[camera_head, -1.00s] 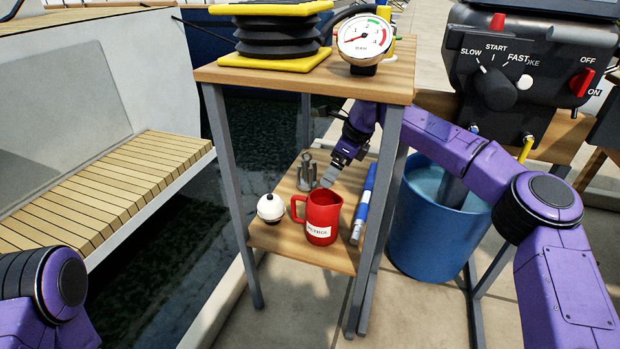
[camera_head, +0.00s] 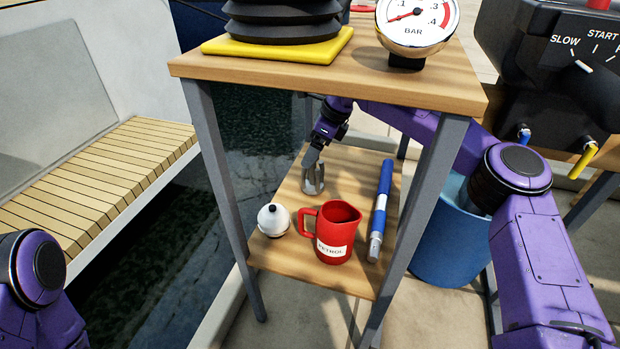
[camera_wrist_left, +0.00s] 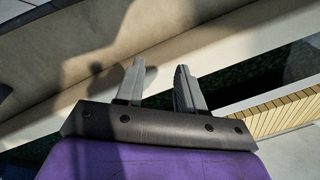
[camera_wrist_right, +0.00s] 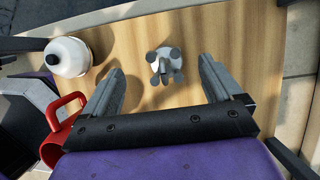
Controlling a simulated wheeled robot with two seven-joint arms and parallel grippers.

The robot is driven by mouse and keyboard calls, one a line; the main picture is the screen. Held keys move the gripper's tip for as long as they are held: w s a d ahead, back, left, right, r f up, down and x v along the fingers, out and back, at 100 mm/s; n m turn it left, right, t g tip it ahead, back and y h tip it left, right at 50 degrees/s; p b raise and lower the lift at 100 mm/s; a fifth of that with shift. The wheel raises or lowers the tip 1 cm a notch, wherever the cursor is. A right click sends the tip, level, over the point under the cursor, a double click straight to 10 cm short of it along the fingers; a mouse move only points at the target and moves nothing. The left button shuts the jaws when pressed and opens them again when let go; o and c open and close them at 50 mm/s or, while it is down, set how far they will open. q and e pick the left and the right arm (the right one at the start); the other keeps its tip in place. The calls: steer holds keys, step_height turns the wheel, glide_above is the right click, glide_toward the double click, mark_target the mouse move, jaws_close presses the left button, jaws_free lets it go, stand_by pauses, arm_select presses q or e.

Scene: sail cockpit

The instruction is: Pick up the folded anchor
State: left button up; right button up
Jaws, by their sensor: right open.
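The folded anchor (camera_head: 313,180) is small and grey and stands on the lower wooden shelf (camera_head: 290,253), toward its back. It also shows in the right wrist view (camera_wrist_right: 166,66), seen from above, ahead of the fingers and roughly between their lines. My right gripper (camera_head: 311,158) is open and empty; in the head view it reaches under the upper shelf and partly overlaps the anchor. Its two fingers show apart in the right wrist view (camera_wrist_right: 162,80). My left gripper (camera_wrist_left: 160,78) is open and empty, away from the shelf; in the head view it is out of frame.
A red petrol jug (camera_head: 335,235), a white ball-like item (camera_head: 273,220) and a blue tube (camera_head: 381,205) stand or lie on the lower shelf. The upper shelf (camera_head: 440,85) carries a gauge (camera_head: 416,22) and black bellows (camera_head: 285,25). Table legs (camera_head: 225,185) bound the space.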

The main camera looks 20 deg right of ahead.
mark_target(315, 164)
step_height(315, 164, down, 4)
steer(key=b, duration=0.2)
steer(key=shift+w+d+f+b, duration=0.15)
steer(key=shift+b, duration=0.15)
steer(key=shift+w+a+f, duration=0.15)
steer(key=shift+a+f, duration=0.1)
steer(key=shift+f, duration=0.1)
arm_select(q)
steer(key=s+m+g, duration=0.1)
steer(key=s, duration=0.1)
steer(key=s+f+m+g+h, duration=0.1)
steer(key=s+g, duration=0.1)
steer(key=shift+a+f+m, duration=0.15)
steer(key=shift+m, duration=0.25)
arm_select(e)
steer(key=shift+r, duration=0.1)
jaws_close()
